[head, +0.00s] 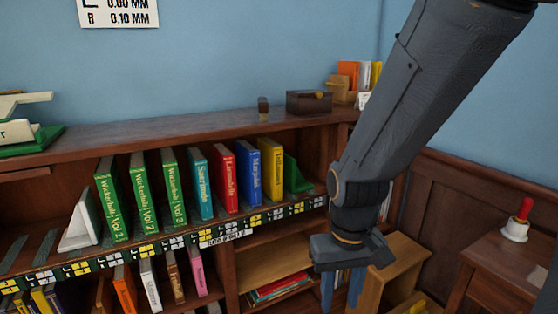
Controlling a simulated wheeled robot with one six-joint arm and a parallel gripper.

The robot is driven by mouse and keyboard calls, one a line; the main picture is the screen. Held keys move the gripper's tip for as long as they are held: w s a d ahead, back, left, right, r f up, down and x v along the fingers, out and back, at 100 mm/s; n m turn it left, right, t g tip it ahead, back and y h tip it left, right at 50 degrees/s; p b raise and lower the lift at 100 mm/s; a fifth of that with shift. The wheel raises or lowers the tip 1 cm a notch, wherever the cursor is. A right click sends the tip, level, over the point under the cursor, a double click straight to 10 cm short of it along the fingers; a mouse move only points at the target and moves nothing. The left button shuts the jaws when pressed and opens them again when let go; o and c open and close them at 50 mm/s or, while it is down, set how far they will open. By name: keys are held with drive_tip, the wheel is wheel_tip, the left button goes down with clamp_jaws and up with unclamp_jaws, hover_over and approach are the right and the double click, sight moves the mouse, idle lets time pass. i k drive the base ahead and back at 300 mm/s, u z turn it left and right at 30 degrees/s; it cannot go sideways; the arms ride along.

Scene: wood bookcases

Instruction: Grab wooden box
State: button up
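A small dark wooden box (308,102) with a light round knob or clasp on its front sits on top of the bookcase, towards its right end. My gripper (342,289) hangs pointing down in front of the lower right part of the bookcase. It is well below the dark box and a little to its right. Its two blue fingers are apart with nothing seen between them; the fingertips are near the lower shelf level. A lighter wooden holder (341,95) with books stands right of the dark box, partly hidden by my arm.
Coloured books (222,180) fill the upper shelf. A light wooden crate or stool (392,275) is behind my gripper. A side table (500,270) with a red-handled bell (517,222) stands right. The bookcase top's middle (170,124) is clear.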

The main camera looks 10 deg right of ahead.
sight(308, 106)
drive_tip(key=z, duration=1.1)
drive_tip(key=i, duration=0.85)
drive_tip(key=u, duration=1.35)
